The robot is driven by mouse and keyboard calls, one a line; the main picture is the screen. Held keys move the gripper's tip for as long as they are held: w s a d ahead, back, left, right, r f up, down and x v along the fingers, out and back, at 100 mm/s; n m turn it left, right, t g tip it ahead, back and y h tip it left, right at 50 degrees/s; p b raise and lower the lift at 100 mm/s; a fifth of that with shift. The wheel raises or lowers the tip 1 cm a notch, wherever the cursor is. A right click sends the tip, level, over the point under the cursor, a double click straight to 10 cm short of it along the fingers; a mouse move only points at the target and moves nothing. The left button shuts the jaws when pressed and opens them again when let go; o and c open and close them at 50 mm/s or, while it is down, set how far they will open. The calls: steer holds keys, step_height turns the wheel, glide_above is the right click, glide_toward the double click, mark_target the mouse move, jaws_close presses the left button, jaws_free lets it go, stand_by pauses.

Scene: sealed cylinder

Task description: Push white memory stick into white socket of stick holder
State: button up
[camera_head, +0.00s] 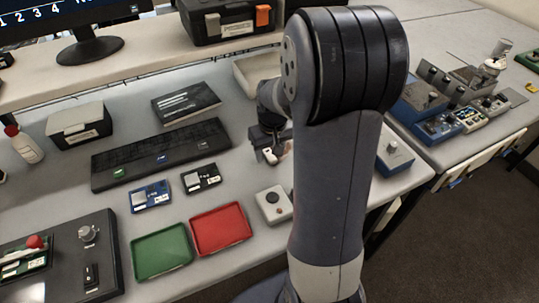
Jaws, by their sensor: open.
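The long black panel (160,140) on the bench looks like the stick holder. Small green, blue and pale marks or sticks show along its front edge. They are too small to tell whether they are sockets or sticks, and I cannot pick out the white memory stick for sure. My gripper (268,156) is open, low over the bench and right of the panel's right end, apart from it. A small pale piece shows by the fingers, but I cannot tell whether it is a separate thing. My arm hides part of the bench behind it.
A blue card (151,196) and a black card (201,178) lie before the panel. Green (162,252) and red (221,229) trays lie nearer. A white button box (273,205) stands near my arm. A black booklet (186,100) lies behind the panel.

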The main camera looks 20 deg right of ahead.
mark_target(270, 155)
steer(key=c, duration=1)
step_height(270, 155, up, 10)
steer(key=shift+r, duration=0.1)
steer(key=shift+c, duration=0.2)
stand_by(0.4)
